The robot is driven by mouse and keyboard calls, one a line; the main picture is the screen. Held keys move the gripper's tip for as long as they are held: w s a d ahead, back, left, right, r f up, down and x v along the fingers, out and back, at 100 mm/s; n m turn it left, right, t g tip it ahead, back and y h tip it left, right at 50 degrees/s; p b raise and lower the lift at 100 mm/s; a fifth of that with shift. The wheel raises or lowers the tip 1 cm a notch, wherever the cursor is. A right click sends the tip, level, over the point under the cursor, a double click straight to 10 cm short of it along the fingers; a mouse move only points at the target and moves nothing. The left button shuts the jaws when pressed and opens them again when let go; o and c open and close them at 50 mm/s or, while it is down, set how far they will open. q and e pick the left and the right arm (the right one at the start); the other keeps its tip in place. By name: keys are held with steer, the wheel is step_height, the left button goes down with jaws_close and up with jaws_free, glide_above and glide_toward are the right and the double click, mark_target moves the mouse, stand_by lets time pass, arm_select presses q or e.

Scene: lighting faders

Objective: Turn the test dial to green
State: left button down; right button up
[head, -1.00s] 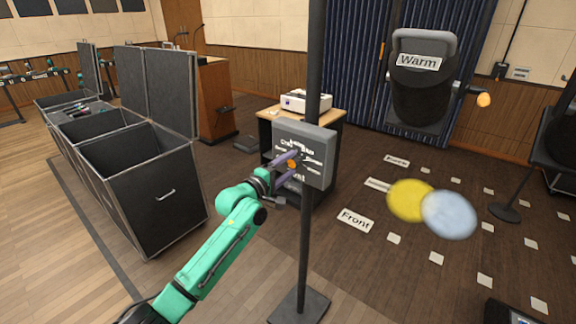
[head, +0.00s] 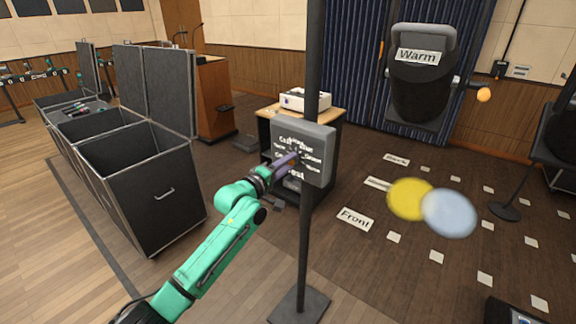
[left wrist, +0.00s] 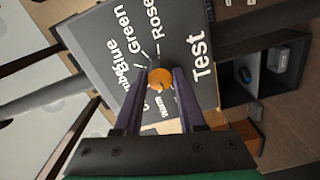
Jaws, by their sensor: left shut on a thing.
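The test dial is a small orange knob (left wrist: 160,78) on a grey box (head: 318,150) fixed to a dark upright pole. In the left wrist view, white labels on the box face read Blue, Green, Rose, Warm and Test, with others partly hidden. My left gripper (head: 294,160) reaches the box face, and its purple fingers hide most of the knob in the head view. In the left wrist view the fingers (left wrist: 160,80) are shut on the knob, one on each side. I cannot tell which label the knob points to. My right gripper is not in view.
The pole (head: 305,240) stands on a flat base just right of my left arm. Open black cases (head: 150,190) stand at the left. A lamp labelled Warm (head: 418,95) hangs at the back right. A small table with a white projector (head: 305,100) stands behind the box.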

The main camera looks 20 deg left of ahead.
arm_select(q)
steer(key=shift+f+m+b, duration=0.2)
steer(key=shift+m+b, duration=1.45)
steer(key=shift+m, duration=14.25)
steer(key=c, duration=0.6)
jaws_free()
steer(key=shift+o, duration=0.6)
steer(key=shift+r, duration=0.15)
